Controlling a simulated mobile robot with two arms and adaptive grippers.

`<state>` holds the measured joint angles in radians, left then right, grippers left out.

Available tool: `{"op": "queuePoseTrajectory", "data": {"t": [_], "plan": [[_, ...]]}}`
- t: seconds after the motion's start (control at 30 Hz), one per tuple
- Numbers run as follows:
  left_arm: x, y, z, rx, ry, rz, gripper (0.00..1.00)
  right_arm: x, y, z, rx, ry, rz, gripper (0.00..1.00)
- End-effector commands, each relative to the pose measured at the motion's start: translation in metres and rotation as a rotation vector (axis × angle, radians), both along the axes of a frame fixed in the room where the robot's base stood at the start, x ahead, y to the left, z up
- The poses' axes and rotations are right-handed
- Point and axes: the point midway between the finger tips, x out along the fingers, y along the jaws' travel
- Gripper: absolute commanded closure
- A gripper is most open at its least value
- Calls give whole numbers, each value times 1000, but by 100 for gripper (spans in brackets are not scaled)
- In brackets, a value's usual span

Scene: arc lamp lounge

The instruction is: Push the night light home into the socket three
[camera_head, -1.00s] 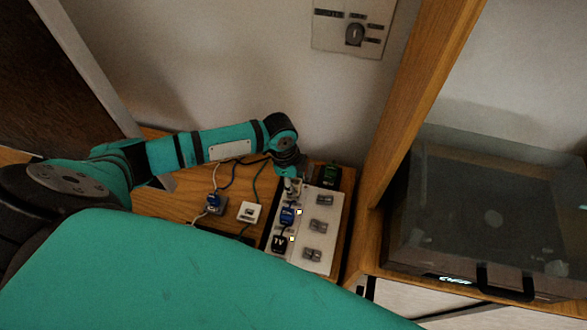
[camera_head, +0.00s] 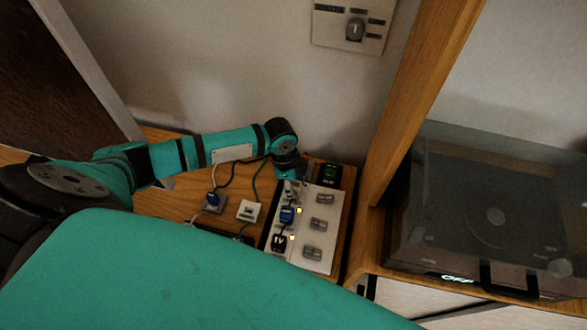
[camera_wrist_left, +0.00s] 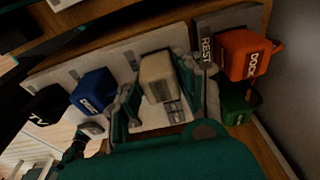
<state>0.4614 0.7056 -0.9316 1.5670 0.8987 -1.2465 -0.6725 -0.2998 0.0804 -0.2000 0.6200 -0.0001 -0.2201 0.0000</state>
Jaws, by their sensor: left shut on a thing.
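The night light is a pale beige block (camera_wrist_left: 157,76) in the left wrist view, between the two fingers of my left gripper (camera_wrist_left: 158,92), which is shut on it. It stands over the white socket strip (camera_wrist_left: 122,55), in line with the blue and black plugs; whether it is fully seated cannot be told. In the head view my left gripper (camera_head: 290,184) points down at the far end of the strip (camera_head: 322,213), beyond the blue plug (camera_head: 287,214), and mostly hides the night light. The socket under it is hidden. My right gripper is not in view.
A black TV plug (camera_wrist_left: 45,104) and the blue plug (camera_wrist_left: 94,90) stand along the strip. An orange DOCK plug (camera_wrist_left: 249,54) and a green plug (camera_wrist_left: 237,107) stand close on the other side, beside a REST panel (camera_wrist_left: 206,47). A white box (camera_head: 248,211) and cables lie left.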

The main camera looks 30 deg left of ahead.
Motion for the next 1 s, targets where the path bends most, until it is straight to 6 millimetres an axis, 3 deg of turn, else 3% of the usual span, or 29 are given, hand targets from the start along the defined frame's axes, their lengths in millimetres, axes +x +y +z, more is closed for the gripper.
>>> {"op": "queuePoseTrajectory", "data": {"t": [0.1,0.13,0.33,0.67,0.77,1.0], "plan": [[0,0,-4,0,1,0,100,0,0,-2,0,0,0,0],[0,0,-4,0,0,0,65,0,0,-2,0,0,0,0],[0,0,-3,1,0,0,39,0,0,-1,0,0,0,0],[0,1,1,1,0,0,39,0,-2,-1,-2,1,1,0],[0,3,12,2,-2,-1,39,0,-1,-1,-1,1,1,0],[-2,11,61,2,-4,-1,39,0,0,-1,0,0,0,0]]}}
